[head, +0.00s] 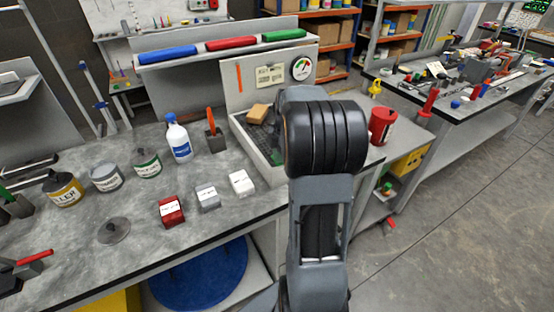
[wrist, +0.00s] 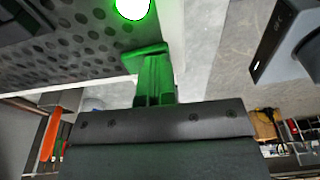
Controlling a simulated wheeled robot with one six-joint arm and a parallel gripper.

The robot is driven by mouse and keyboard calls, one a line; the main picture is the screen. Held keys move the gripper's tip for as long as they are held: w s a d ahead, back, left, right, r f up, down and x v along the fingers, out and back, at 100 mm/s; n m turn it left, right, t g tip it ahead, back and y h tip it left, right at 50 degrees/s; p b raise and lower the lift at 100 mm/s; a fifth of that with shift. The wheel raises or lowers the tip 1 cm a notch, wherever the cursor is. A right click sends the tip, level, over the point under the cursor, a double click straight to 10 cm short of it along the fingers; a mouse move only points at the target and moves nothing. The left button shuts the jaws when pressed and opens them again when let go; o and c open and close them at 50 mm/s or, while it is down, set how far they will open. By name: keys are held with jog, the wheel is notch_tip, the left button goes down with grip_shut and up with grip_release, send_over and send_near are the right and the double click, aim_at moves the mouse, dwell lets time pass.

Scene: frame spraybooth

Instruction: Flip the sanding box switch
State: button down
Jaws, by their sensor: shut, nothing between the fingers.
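The sanding box (head: 243,140) is a pale open-topped box with a dark perforated bed, at the right end of the grey bench in the head view. In the wrist view its perforated bed (wrist: 70,40) fills the upper left. A bright green lamp (wrist: 132,8) glows at the top edge. My gripper (wrist: 153,65) is shut and empty, just below the lamp and tinted green by it. I cannot make out the switch apart from the green-lit fingertips, nor tell whether they touch it. In the head view my arm hides the gripper and the box's right part.
A tan block (head: 258,113) lies in the box; a gauge (head: 300,67) is on the panel behind. Red, grey and white small boxes (head: 207,197) stand along the bench front. A red canister (head: 382,125) stands right of my arm.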

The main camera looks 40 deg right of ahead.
jog(key=shift+r+p, duration=2.65)
jog(key=shift+r, duration=0.85)
